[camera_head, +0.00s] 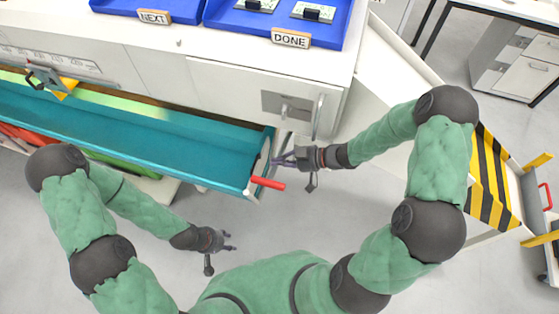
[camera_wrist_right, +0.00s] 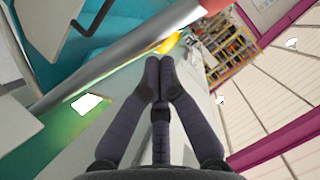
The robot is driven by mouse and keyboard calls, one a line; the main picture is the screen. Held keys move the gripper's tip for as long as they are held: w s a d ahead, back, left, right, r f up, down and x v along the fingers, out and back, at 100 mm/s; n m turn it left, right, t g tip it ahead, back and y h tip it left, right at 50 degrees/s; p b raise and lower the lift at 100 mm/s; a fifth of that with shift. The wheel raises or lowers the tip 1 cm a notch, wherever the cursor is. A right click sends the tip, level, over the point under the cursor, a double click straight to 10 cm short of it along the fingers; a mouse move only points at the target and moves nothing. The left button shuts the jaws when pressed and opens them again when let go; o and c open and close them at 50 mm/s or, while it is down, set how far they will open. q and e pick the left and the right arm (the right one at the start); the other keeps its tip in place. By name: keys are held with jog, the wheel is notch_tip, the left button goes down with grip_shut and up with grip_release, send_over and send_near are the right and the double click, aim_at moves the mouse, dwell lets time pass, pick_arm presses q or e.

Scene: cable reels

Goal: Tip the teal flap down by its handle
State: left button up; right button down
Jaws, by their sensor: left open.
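The teal flap (camera_head: 170,145) is a long, shallow channel-like panel along the front of the white bench, running from the left edge to the middle in the head view. A red handle (camera_head: 267,183) sticks out at its right end. My right gripper (camera_head: 276,159) is just above the handle in the picture, apart from it, with nothing seen in its fingers. In the right wrist view its fingertips (camera_wrist_right: 161,65) lie close together, and teal surface (camera_wrist_right: 110,35) shows at upper left. My left gripper (camera_head: 231,241) is open and empty, below the flap in the picture.
Blue trays, marked NEXT (camera_head: 153,17) and DONE (camera_head: 291,38), stand on the white bench. A grey latch plate with a metal handle (camera_head: 319,114) is on its front. A yellow-black striped surface (camera_head: 491,185) lies right of my right arm. Floor between my arms is clear.

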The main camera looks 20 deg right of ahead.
aim_at(276, 169)
jog(key=shift+f, duration=0.1)
jog(key=shift+s+a+f+b, duration=0.15)
jog(key=shift+s+f+b, duration=0.1)
jog(key=shift+f, duration=0.4)
jog(key=shift+s+a+f+b, duration=0.15)
jog(key=shift+s+f+b, duration=0.05)
jog(key=shift+f, duration=0.45)
notch_tip(276, 169, down, 24)
jog(key=w+d+b, duration=0.1)
jog(key=w+b, duration=0.1)
jog(key=b, duration=0.9)
jog(key=shift+d, duration=0.2)
jog(key=shift+f, duration=0.1)
